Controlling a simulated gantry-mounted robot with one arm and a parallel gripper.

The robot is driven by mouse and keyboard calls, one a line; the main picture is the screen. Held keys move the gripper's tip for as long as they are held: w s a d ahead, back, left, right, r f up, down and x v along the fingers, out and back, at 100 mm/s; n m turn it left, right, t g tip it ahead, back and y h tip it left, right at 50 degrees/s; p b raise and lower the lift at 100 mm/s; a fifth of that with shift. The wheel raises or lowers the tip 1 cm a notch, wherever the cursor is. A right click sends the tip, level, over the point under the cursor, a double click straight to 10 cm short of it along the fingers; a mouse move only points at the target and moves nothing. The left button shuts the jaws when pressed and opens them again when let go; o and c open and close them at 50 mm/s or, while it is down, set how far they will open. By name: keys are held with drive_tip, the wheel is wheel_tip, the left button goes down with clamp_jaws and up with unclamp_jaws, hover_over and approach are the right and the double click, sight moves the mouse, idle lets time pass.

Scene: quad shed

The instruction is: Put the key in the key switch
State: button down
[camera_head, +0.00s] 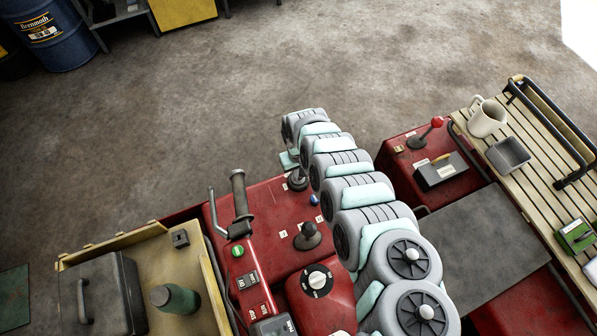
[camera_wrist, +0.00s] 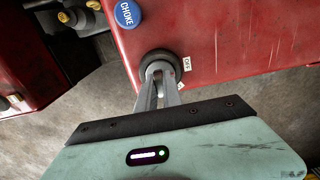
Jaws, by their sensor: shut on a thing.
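The key switch (camera_wrist: 176,57) is a dark round fitting at the edge of the red panel in the wrist view, with an OFF label beside it. It also shows in the head view as a dark round fitting (camera_head: 297,182) near the far edge of the red body. My gripper (camera_wrist: 160,70) is shut, its grey fingertips right at the switch and overlapping it in the wrist view. The key is not clearly visible; it is hidden between or behind the fingertips. I cannot tell whether it is in the switch. In the head view my arm hides much of the gripper (camera_head: 289,160).
A blue CHOKE knob (camera_wrist: 127,13) sits close to the switch. In the head view, a handlebar grip (camera_head: 240,194) and a black-knobbed lever (camera_head: 308,237) stand left and nearer. A red-knobbed lever (camera_head: 437,122) stands to the right, near a slatted rack (camera_head: 548,137).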

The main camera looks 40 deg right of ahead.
drive_tip(key=shift+f, duration=0.25)
drive_tip(key=c, duration=1.4)
unclamp_jaws()
drive_tip(key=shift+r, duration=0.1)
drive_tip(key=shift+w+d+r, duration=0.1)
drive_tip(key=shift+r, duration=5.2)
